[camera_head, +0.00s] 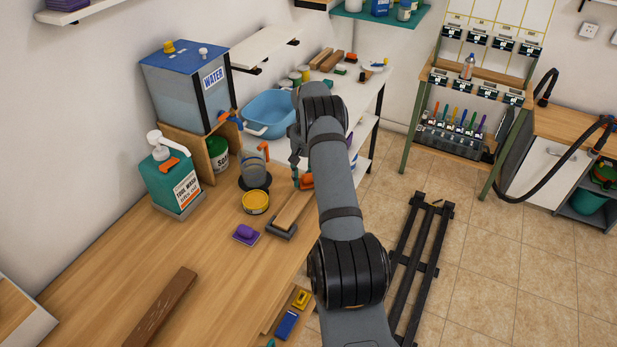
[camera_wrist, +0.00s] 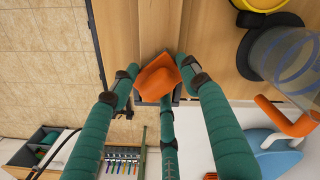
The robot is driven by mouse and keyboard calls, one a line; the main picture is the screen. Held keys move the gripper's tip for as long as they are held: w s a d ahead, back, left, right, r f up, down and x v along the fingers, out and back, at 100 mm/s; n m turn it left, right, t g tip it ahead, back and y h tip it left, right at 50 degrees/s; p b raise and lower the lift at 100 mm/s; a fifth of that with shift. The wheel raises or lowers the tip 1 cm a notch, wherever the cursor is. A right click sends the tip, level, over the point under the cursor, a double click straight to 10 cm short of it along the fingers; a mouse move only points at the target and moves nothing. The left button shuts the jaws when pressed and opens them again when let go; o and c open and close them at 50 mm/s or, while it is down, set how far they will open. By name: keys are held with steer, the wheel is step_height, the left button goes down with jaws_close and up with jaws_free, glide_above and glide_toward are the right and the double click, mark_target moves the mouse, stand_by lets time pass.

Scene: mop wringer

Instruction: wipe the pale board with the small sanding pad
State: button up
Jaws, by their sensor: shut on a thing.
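The pale board (camera_head: 291,211) lies lengthwise near the workbench's right edge, with a dark holder (camera_head: 281,232) at its near end. An orange pad with a raised grip (camera_head: 306,181), apparently the small sanding pad, is at the board's far end. My gripper (camera_head: 302,172) is shut on it, partly hidden by my arm. In the wrist view, the green fingers of my gripper (camera_wrist: 160,84) close around the orange pad (camera_wrist: 157,78), over the end of the pale board (camera_wrist: 158,25). I cannot tell whether the pad touches the board.
A yellow tin (camera_head: 255,202) and a clear vessel with an orange handle (camera_head: 253,170) stand left of the board. A purple pad (camera_head: 245,233) lies nearer. A blue basin (camera_head: 270,112) is beyond. The bench's middle is mostly clear around a dark brown plank (camera_head: 160,308).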

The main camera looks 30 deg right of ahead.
mark_target(296, 201)
steer(key=shift+s+a+f+b, duration=0.1)
steer(key=shift+s+a+b, duration=0.35)
steer(key=shift+a, duration=0.3)
steer(key=shift+s+a+f+b, duration=0.1)
steer(key=shift+s+a+b, duration=0.3)
steer(key=shift+a, duration=0.35)
steer(key=shift+s+a+r, duration=0.15)
steer(key=shift+s+a, duration=0.15)
steer(key=shift+a, duration=0.25)
steer(key=shift+s+a+b, duration=0.2)
steer(key=shift+a+b, duration=0.15)
steer(key=shift+b, duration=0.3)
steer(key=shift+s+a+b, duration=0.35)
steer(key=shift+a, duration=0.2)
steer(key=shift+s+a+b, duration=0.3)
steer(key=shift+a+b, duration=0.05)
steer(key=shift+a, duration=0.15)
steer(key=shift+s+a+b, duration=0.55)
steer(key=shift+a, duration=0.4)
steer(key=shift+s+a+b, duration=0.5)
steer(key=shift+a+b, duration=0.05)
steer(key=shift+a, duration=0.35)
steer(key=shift+s+a+b, duration=0.3)
steer(key=shift+a+b, duration=0.1)
steer(key=shift+a, duration=0.15)
steer(key=shift+s+a+b, duration=0.3)
steer(key=shift+a+b, duration=0.05)
steer(key=shift+a, duration=0.15)
steer(key=shift+s, duration=0.1)
